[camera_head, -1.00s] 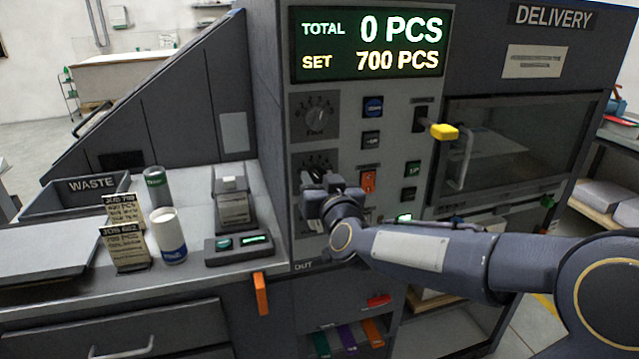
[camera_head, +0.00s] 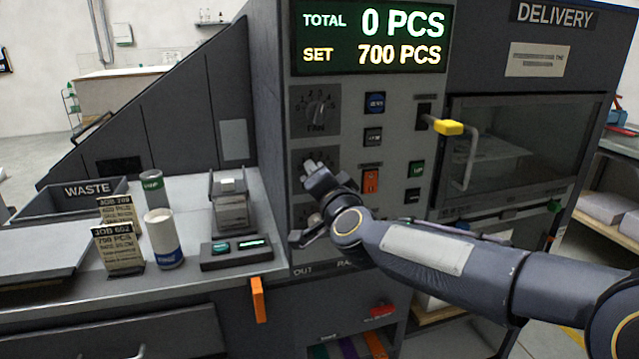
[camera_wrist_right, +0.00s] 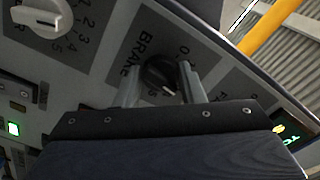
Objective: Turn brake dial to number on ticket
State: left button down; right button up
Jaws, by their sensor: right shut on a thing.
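The brake dial (camera_wrist_right: 160,76) is a black knob on a grey panel marked BRAKE, with numbers around it, in the right wrist view. My right gripper (camera_wrist_right: 159,84) has one finger on each side of the knob and is shut on it. The pointer's exact number is hard to read. In the head view the right gripper (camera_head: 314,170) covers most of the brake dial's plate (camera_head: 300,158). A ticket reading JOB 602, 700 PCS (camera_head: 118,250) stands on the left counter; its lower lines are too blurred to read. My left gripper is out of view.
The fan dial (camera_head: 318,108) sits just above the brake plate. Buttons and an orange-red switch (camera_head: 371,181) lie to the right, with a yellow-tipped lever (camera_head: 449,127) beyond. A second job card (camera_head: 117,212) and a white-and-blue can (camera_head: 163,240) stand near the ticket.

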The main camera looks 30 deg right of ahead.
jog(key=shift+m, duration=0.7)
jog(key=o, duration=1)
jog(key=v, duration=0.7)
jog(key=shift+s+p, duration=0.3)
jog(key=shift+s, duration=0.1)
